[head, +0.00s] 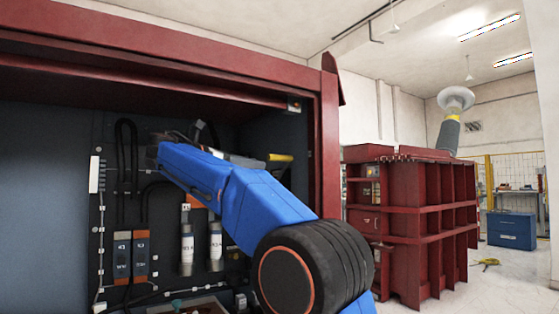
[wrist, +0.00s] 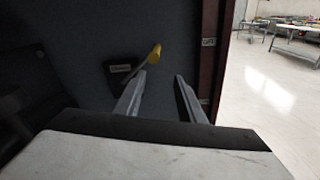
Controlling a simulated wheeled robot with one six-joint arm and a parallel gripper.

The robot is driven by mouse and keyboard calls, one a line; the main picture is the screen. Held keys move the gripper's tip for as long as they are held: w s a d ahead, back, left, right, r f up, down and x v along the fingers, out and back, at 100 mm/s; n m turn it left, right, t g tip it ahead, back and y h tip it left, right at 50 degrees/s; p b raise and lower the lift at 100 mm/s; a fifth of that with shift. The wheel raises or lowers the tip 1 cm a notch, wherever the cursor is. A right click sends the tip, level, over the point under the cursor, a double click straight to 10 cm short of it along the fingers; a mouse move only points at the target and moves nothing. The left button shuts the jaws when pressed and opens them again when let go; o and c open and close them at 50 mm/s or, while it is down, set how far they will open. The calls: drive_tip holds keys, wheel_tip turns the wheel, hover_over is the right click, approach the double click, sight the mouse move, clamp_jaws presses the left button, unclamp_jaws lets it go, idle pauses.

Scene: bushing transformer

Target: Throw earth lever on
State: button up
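The earth lever has a yellow handle (wrist: 154,53) on a short grey shaft, which slants up to the right from a dark labelled block (wrist: 122,69) on the cabinet's inner wall. In the head view a yellow part (head: 280,158), seemingly the same handle, shows just right of my arm. My gripper (wrist: 160,77) is open and empty. In the wrist view its two fingers point toward the wall, and the handle appears just beyond the left fingertip. I cannot tell whether that finger touches the lever. In the head view my blue arm covers part of the gripper.
The red cabinet frame (head: 328,150) stands close on the right of my arm. Inside, fuse-like cylinders (head: 187,245), cables and orange-grey units (head: 140,257) fill the back panel. A red transformer tank (head: 415,215) stands farther right. Pale floor (wrist: 270,80) is open outside.

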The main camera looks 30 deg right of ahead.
sight(289, 159)
drive_tip(key=shift+g+h, duration=0.4)
drive_tip(key=d, duration=0.4)
drive_tip(key=w+d+r, duration=0.1)
drive_tip(key=d, duration=0.4)
drive_tip(key=w+d+r, duration=0.1)
drive_tip(key=d, duration=0.4)
drive_tip(key=shift+d, duration=0.2)
clamp_jaws()
